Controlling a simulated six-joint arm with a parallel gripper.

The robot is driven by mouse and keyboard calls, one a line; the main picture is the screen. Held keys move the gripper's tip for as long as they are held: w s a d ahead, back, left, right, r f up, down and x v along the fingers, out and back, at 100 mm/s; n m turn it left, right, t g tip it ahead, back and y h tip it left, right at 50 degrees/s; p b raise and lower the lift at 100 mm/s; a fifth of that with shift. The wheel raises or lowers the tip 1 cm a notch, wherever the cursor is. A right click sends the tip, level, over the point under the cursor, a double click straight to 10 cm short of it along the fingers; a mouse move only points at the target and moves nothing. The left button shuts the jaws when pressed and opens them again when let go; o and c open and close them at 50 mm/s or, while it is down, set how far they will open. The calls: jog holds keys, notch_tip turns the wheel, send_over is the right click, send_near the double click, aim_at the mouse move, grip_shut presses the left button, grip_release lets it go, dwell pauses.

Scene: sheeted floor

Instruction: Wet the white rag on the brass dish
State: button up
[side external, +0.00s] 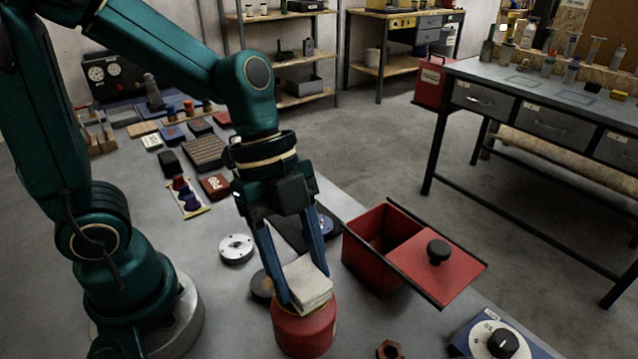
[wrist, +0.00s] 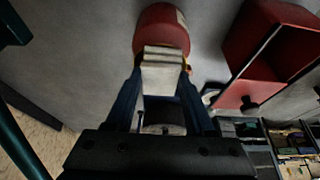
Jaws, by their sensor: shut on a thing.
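The white rag (side external: 308,284) is a folded, pale, layered pad held between the two blue fingers of my gripper (side external: 304,286). My gripper points down and is shut on the rag. The rag sits at the top of a round red can (side external: 304,328); whether it presses on the can or hovers just above cannot be told. In the wrist view, the rag (wrist: 162,66) lies between the fingertips, with the red can (wrist: 160,28) beyond it.
A red open box (side external: 368,259) with a black-knobbed lid (side external: 452,268) partly across it stands right of the can. A blue dial box (side external: 478,333) and a brown hex nut (side external: 390,349) lie in front. A white disc (side external: 236,249) and a dark disc (side external: 260,286) lie left.

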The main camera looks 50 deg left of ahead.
aim_at(299, 271)
jog(key=shift+f, duration=0.5)
dwell(1.4)
jog(key=shift+r, duration=3.55)
jog(key=shift+a, duration=0.1)
jog(key=shift+w+a, duration=0.25)
jog(key=w+a+n+t+y, duration=0.4)
jog(key=w+a+n, duration=0.3)
jog(key=a+n, duration=0.5)
jog(key=n, duration=0.6)
jog(key=shift+r+t+y, duration=0.3)
jog(key=shift+r, duration=0.1)
